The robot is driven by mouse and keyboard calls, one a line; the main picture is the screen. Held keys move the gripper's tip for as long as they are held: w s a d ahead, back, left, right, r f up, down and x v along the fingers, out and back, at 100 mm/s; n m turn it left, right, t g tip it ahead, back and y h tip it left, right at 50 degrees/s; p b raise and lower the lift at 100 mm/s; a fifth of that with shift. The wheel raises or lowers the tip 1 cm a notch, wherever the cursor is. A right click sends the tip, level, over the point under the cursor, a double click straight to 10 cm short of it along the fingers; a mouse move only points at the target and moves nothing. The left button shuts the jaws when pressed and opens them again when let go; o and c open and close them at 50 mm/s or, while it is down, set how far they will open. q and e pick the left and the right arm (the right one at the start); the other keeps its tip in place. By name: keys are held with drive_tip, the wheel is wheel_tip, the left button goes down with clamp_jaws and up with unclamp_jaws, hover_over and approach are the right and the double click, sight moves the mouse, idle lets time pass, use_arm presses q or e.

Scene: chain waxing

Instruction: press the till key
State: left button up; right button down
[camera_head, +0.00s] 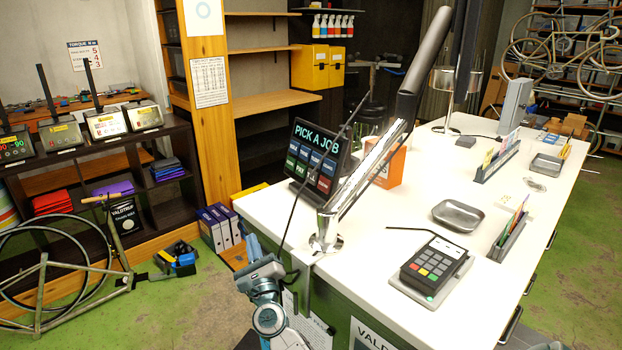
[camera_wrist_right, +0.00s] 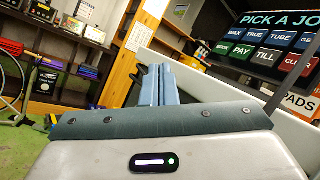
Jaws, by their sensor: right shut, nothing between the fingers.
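The job screen (camera_head: 320,129), headed "PICK A JOB", stands tilted on the near left part of the white counter, with rows of coloured keys. In the right wrist view the screen (camera_wrist_right: 277,20) is at the upper right, its right side cut off. Its till key (camera_wrist_right: 265,57) is dark, in the lower row between the pay key (camera_wrist_right: 240,50) and a red key (camera_wrist_right: 297,66). My right gripper (camera_head: 254,246) is beside the counter's near left edge, below and left of the screen, apart from it. Its blue fingers (camera_wrist_right: 160,72) are shut and empty. My left gripper is not in view.
A metal lamp post (camera_head: 327,228) clamped at the counter's edge rises in front of the screen's right side. An orange box (camera_head: 391,165) is behind the post. A card reader (camera_head: 432,262) and metal dish (camera_head: 458,214) lie to the right.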

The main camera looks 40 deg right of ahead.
wheel_tip(320, 180, up, 12)
drive_tip(key=s+d+m+h+p, duration=0.15)
drive_tip(key=m+h, duration=0.25)
drive_tip(key=m, duration=0.4)
drive_tip(key=w+d+r+m+g+h, duration=0.1)
drive_tip(key=d+m+g, duration=0.2)
drive_tip(key=m, duration=0.6)
drive_tip(key=w+d+r+m+g+h, duration=0.1)
drive_tip(key=w+d+r+m+g, duration=0.1)
drive_tip(key=m+g, duration=0.4)
drive_tip(key=d+m, duration=0.1)
drive_tip(key=m, duration=0.2)
drive_tip(key=shift+w+g+h, duration=0.2)
drive_tip(key=shift+g+h, duration=0.1)
drive_tip(key=shift+d+f, duration=0.1)
drive_tip(key=shift+d, duration=0.05)
